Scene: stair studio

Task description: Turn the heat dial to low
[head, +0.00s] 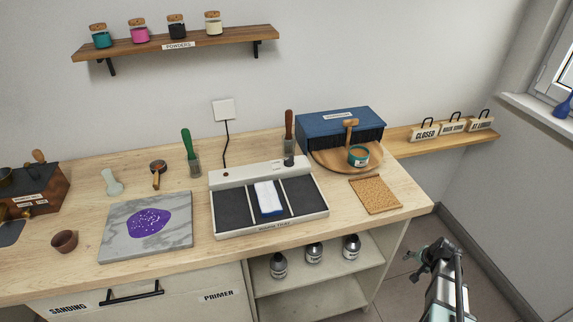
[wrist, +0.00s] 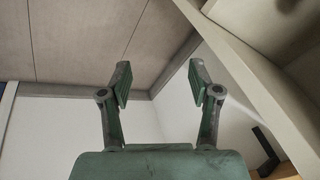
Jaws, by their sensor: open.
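A heating tray (head: 228,226) with a pale frame, dark panels and a raised pale back panel (head: 240,175) sits mid-bench. A small dark knob (head: 289,160), apparently the heat dial, stands at the right end of that panel. Its setting is too small to read. A white cloth-like piece (head: 267,195) lies over a blue item on the middle dark panel. My gripper (head: 420,262) is low at the right, beyond the bench's right end and well away from the dial. In the wrist view my gripper (wrist: 160,82) is open with nothing between its fingers; no dial shows there.
A green-handled brush (head: 187,145) and a brown-handled brush (head: 289,128) stand behind the tray. A blue box (head: 340,118), a round wooden board (head: 322,157) and a cork-like mat (head: 375,195) are right of it. A marble slab (head: 120,245) lies left. Open shelves (head: 320,282) hold bottles below.

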